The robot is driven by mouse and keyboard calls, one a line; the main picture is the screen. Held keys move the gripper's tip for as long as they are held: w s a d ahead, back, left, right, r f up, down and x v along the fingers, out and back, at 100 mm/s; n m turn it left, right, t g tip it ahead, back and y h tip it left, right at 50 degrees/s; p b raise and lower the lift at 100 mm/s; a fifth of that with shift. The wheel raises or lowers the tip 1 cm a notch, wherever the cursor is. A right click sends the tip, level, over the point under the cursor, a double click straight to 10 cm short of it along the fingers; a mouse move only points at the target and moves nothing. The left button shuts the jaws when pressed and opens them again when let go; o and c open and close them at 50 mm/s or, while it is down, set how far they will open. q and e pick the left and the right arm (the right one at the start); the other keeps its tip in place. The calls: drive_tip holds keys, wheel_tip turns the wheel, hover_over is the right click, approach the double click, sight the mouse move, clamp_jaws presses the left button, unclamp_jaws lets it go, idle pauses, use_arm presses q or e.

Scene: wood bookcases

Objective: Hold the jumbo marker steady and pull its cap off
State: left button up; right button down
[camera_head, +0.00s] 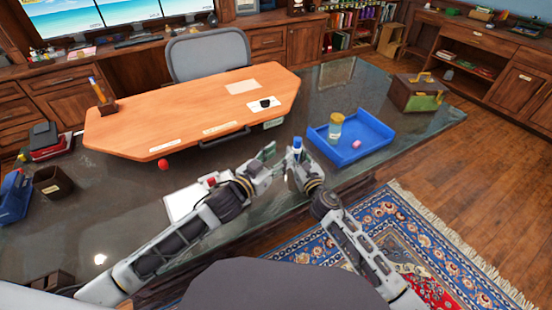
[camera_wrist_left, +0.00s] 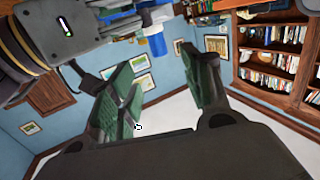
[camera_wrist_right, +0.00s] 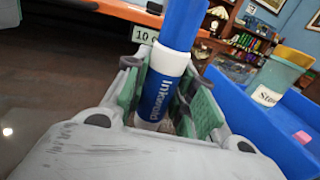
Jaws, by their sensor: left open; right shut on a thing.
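The jumbo marker (camera_head: 297,153) stands roughly upright at the desk's near side, with a blue cap (camera_head: 297,142) on top. My right gripper (camera_head: 298,172) is shut on its body. In the right wrist view the white barrel with a blue label (camera_wrist_right: 155,95) sits between the pads, and the cap (camera_wrist_right: 184,22) rises above, cut off by the frame. My left gripper (camera_head: 270,160) is open and empty, just left of the marker. In the left wrist view, which looks upside down, the cap (camera_wrist_left: 157,44) appears beyond the gap between the open fingers (camera_wrist_left: 162,85).
A blue tray (camera_head: 345,158) right of the marker holds a labelled cup (camera_head: 335,127) and a pink block (camera_head: 356,145). White paper (camera_head: 182,205) lies under my left arm. A wooden desk panel (camera_head: 190,115) lies behind. A green-brown case (camera_head: 417,95) stands far right.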

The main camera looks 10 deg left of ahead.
sight(298, 139)
use_arm(q)
drive_tip(key=shift+x, duration=5.35)
clamp_jaws()
drive_tip(key=shift+r, duration=1.2)
drive_tip(key=shift+r, duration=1.95)
